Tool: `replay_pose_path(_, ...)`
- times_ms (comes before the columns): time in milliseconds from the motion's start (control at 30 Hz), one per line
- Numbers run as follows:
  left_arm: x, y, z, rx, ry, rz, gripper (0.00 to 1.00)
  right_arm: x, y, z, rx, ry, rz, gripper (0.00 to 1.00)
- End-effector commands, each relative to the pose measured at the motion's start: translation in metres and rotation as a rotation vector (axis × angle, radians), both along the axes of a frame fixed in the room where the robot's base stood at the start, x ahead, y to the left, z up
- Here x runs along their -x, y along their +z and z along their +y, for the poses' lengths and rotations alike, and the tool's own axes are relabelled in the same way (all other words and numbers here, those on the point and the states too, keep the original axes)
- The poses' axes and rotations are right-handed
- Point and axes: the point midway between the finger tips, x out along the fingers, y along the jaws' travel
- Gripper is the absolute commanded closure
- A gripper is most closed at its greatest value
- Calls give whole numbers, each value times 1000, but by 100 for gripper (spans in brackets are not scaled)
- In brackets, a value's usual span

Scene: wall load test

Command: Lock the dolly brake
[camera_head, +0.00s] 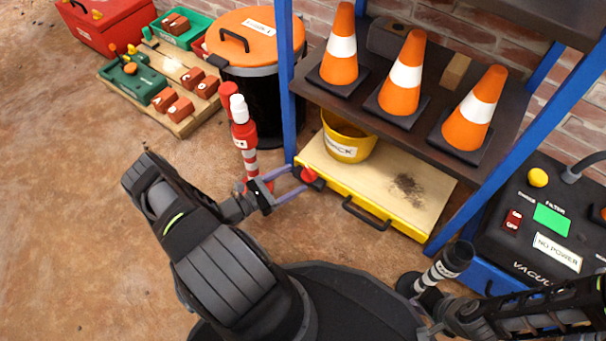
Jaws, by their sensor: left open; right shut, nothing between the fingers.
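A low platform with a wooden top and yellow edge (398,222), which looks like the dolly, sits under the shelf. A black handle is on its front edge. A small red part (307,175) with a dark base, possibly the brake, is at its left front corner. My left gripper (302,180) is open, its two fingers pointing right at the red part. The tips are at or very close to it; I cannot tell whether they touch. My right gripper (428,328) is low in the picture, away from the platform, shut and partly hard to make out.
The blue shelf post (287,80) stands just behind the red part. A yellow bucket (346,137) stands on the platform. A black-and-white cylinder (447,265) is beside my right gripper. Floor at left is clear.

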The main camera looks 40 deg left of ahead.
Motion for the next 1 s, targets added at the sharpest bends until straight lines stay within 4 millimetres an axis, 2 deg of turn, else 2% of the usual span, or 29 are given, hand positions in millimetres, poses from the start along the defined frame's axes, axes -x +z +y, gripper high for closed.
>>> replay_pose_path(133, -23, -2, -9, 0, -2, -1, 31, -1, -8, 0, -1, -1, 0, 100)
replay_pose_path(300, -39, -1, -15, 1, -1, 0, 31, -2, -11, -1, -2, -1, -1, 100)
replay_pose_path(633, -42, 0, -16, 1, 0, 0, 32, -2, -11, -1, -2, -1, -1, 100)
replay_pose_path(1000, -42, 0, -16, 1, 0, 0, 62, -2, -11, -1, -2, -2, -1, 100)
